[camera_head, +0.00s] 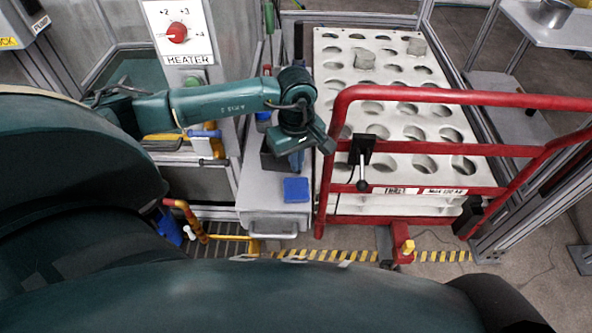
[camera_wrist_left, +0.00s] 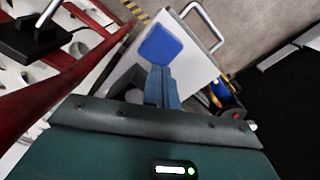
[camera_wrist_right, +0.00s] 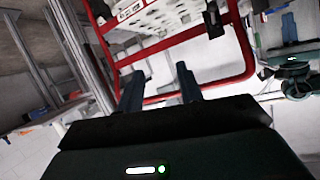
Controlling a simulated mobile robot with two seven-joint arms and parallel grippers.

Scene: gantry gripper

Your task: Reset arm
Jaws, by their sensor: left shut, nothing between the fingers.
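My left arm reaches in from the left in the head view. Its gripper (camera_head: 297,160) points down over the small grey cabinet (camera_head: 262,207), close to the red rail. In the left wrist view its two fingers (camera_wrist_left: 162,72) are together with nothing between them. A blue pad (camera_head: 296,190) lies on the cabinet top just in front of the gripper; it also shows in the left wrist view (camera_wrist_left: 160,45). My right gripper is not in the head view. In the right wrist view its fingers (camera_wrist_right: 160,75) are apart and empty, with the red frame beyond them.
A red tubular rail (camera_head: 440,96) stands before a white rack (camera_head: 400,128) with rows of round holes and a few grey cylinders. A black lever (camera_head: 362,160) is on the rail. A heater panel (camera_head: 180,32) with a red knob is at the upper left. Floor is open at the lower right.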

